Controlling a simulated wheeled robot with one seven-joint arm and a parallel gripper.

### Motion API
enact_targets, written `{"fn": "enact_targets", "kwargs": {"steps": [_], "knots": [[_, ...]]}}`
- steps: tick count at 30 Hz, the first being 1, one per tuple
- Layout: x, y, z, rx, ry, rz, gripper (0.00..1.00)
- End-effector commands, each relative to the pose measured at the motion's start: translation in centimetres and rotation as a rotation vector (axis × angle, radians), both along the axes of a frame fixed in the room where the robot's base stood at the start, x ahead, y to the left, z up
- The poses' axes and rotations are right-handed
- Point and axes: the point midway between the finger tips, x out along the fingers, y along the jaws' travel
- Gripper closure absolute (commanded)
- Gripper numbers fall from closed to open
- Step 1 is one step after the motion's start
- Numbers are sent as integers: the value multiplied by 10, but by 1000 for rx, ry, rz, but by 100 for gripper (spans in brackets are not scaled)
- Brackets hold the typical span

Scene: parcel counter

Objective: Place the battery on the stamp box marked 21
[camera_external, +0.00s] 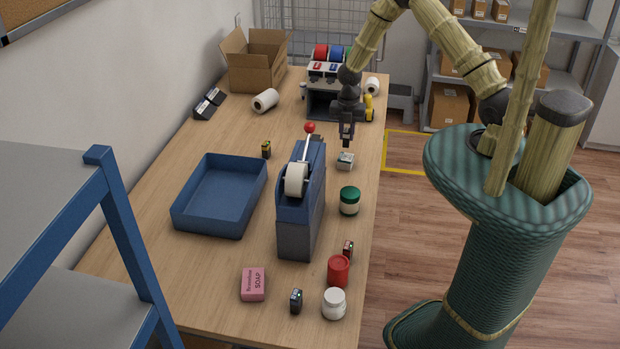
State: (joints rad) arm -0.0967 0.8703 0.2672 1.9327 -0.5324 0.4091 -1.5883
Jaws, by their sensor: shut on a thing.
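My gripper (346,142) is at the far right part of the counter, pointing down and shut on a small dark thing. It is too small to make out well; I take it to be the battery. Just below the fingertips is a small whitish box with a greenish top (345,162); I cannot tell whether there is a gap between them. Small dark blocks that may be stamp boxes stand at the yellow-marked one (266,149), the red-marked one (348,251) and the front one (296,301). No number is readable, so I cannot tell which is marked 21.
A tall blue tape dispenser (303,220) stands mid-counter, beside a blue tray (219,197). A green-lidded jar (349,201), red can (338,271), white jar (333,303) and pink soap (253,284) are nearer. A dark rack (322,103) and an open carton (254,68) stand behind.

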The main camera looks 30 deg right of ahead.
Motion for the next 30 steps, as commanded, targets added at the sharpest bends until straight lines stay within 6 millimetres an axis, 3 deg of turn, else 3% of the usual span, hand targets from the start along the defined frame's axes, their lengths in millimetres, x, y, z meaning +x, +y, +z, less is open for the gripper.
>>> {"fn": "enact_targets", "kwargs": {"steps": [10,21,30], "knots": [[2,2,-3,1,-1,3,100],[1,2,-42,1,-1,2,100],[1,1,-45,0,-1,1,100]]}}
